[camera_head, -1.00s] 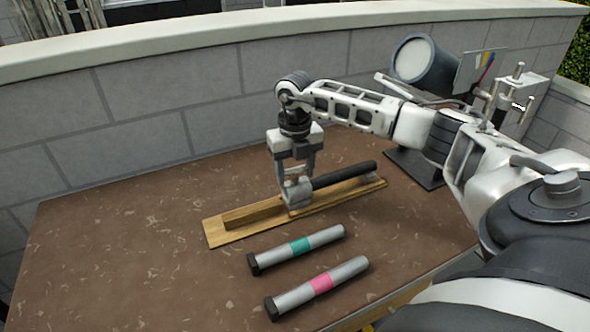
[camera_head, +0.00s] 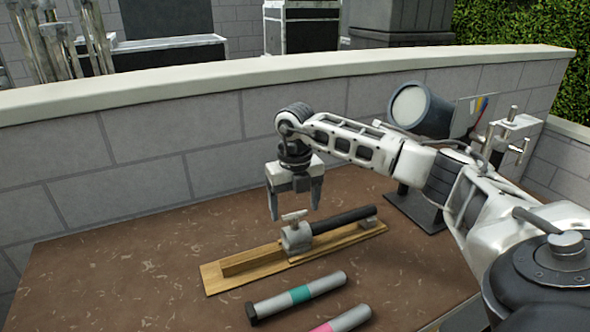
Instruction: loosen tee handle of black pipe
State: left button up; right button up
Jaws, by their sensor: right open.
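The black pipe (camera_head: 345,219) lies along a wooden board (camera_head: 222,279) on the brown table, with its left end in a grey metal clamp (camera_head: 297,239). The silver tee handle (camera_head: 294,216) stands on top of this clamp, its bar roughly level. My right gripper (camera_head: 294,210) is open and empty, with its fingers pointing down just above and around the tee handle in the picture. I cannot tell whether a finger touches the handle. My left gripper is out of view.
A grey pipe with a teal band (camera_head: 300,294) and one with a pink band (camera_head: 343,321) lie in front of the board. A dark lamp-like drum on a stand (camera_head: 420,110) and a silver fixture with handles (camera_head: 508,150) stand at right. A block wall (camera_head: 150,160) closes the back.

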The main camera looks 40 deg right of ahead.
aim_at(295, 215)
pick_arm(q)
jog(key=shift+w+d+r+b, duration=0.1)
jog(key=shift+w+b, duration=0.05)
jog(key=shift+b, duration=0.15)
pick_arm(e)
notch_tip(295, 215, up, 13)
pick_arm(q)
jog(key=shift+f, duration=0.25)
pick_arm(e)
jog(key=shift+f, duration=0.1)
